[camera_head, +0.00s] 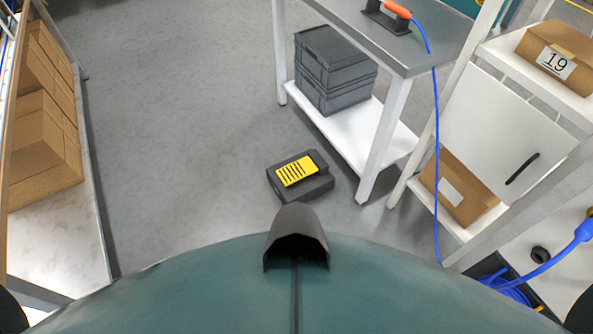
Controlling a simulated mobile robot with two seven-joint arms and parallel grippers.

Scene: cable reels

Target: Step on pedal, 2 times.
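The pedal (300,176) is a dark grey block with a yellow, black-striped tread plate. It lies on the grey floor ahead of my teal base, just beyond the dark hood at the base's front edge. A gap of floor shows between the pedal and that hood. Nothing rests on the pedal. Neither gripper shows; only dark parts of my own body appear at the lower left and lower right corners.
A workbench (364,135) with grey crates (333,70) on its lower shelf stands right of the pedal. A blue cable (436,150) hangs from the bench top. A shelf with cartons (458,187) is at right, more cartons (45,140) at left. Floor (180,120) between is clear.

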